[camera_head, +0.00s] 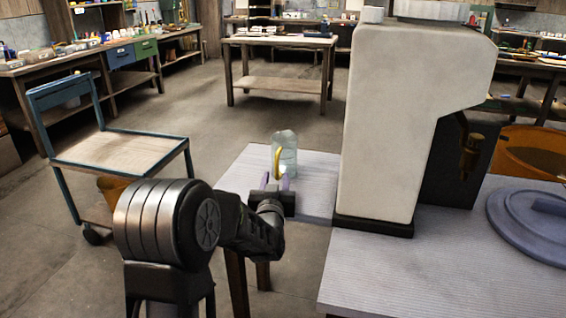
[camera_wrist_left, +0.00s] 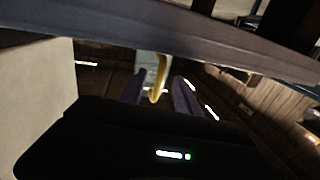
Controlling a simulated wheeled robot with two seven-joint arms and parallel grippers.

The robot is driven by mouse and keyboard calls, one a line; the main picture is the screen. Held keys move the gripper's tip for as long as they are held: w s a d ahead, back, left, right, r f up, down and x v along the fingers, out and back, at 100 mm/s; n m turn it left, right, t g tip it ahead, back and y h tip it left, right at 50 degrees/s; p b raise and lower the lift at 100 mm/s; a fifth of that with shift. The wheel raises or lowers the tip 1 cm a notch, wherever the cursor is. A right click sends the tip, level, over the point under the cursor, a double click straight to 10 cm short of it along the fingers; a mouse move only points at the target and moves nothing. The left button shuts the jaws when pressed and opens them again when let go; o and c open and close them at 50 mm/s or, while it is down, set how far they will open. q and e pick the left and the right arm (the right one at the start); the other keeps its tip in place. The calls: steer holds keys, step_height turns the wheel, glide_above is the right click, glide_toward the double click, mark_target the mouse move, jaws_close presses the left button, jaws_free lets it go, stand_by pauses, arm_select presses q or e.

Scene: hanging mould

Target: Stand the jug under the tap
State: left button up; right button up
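The clear jug (camera_head: 288,158) with a yellow handle stands upright on the grey ribbed worktop, left of the pale dispenser (camera_head: 400,120). My left gripper (camera_head: 275,181) is at the near side of the jug, at its handle. In the left wrist view the yellow handle (camera_wrist_left: 159,76) lies between the two spread fingers of my left gripper (camera_wrist_left: 160,90), with a gap on each side. The brass tap (camera_head: 471,155) is on the dispenser's right side, under its overhang. My right gripper is not in view.
A round blue-grey lid (camera_head: 535,218) lies on the worktop (camera_head: 430,275) at the right, and an orange tub (camera_head: 530,155) stands behind it. The dispenser blocks the straight way between jug and tap. A blue-framed cart (camera_head: 120,150) stands at the left.

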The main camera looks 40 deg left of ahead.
mark_target(277, 173)
arm_select(q)
steer(key=x, duration=0.4)
steer(key=shift+a, duration=0.1)
stand_by(0.4)
jaws_close()
steer(key=shift+r, duration=0.1)
stand_by(1.2)
